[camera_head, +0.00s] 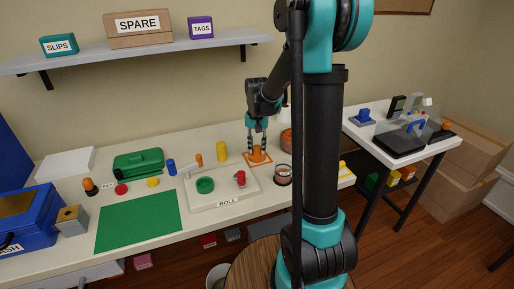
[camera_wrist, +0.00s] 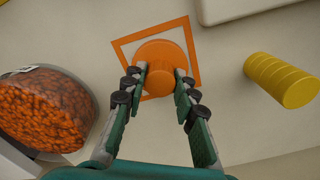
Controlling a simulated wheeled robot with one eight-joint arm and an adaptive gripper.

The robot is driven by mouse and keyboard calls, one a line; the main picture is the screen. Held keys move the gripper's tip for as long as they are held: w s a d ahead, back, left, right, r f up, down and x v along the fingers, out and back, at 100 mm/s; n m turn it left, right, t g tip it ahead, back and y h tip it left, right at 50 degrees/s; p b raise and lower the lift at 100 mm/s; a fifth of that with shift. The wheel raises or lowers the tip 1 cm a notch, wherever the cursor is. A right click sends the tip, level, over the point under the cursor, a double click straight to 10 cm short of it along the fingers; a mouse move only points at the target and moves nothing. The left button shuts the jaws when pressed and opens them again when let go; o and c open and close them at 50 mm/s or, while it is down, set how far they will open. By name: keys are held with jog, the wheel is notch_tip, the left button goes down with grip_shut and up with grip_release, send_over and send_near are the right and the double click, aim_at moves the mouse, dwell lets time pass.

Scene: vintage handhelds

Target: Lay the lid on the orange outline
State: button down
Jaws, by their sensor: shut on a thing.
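The lid (camera_wrist: 159,55) is an orange disc with a round knob, seen from above in the wrist view. It lies over the inside of the orange outline (camera_wrist: 195,62), a square drawn on the pale table. In the head view the lid (camera_head: 259,151) shows under my gripper (camera_head: 257,143), and the outline (camera_head: 249,161) shows around it. My gripper (camera_wrist: 161,84) is shut on the lid's knob, one finger on each side. Whether the lid touches the table I cannot tell.
A jar of orange bits (camera_wrist: 40,108) stands left of my gripper in the wrist view. A yellow ribbed cylinder (camera_wrist: 283,81) is to the right. A dark-rimmed cup (camera_head: 283,175) stands close by.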

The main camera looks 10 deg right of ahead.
aim_at(257, 147)
jog(key=shift+f, duration=0.15)
jog(key=c, duration=1.2)
grip_release()
notch_tip(257, 147, up, 12)
jog(key=shift+r, duration=0.2)
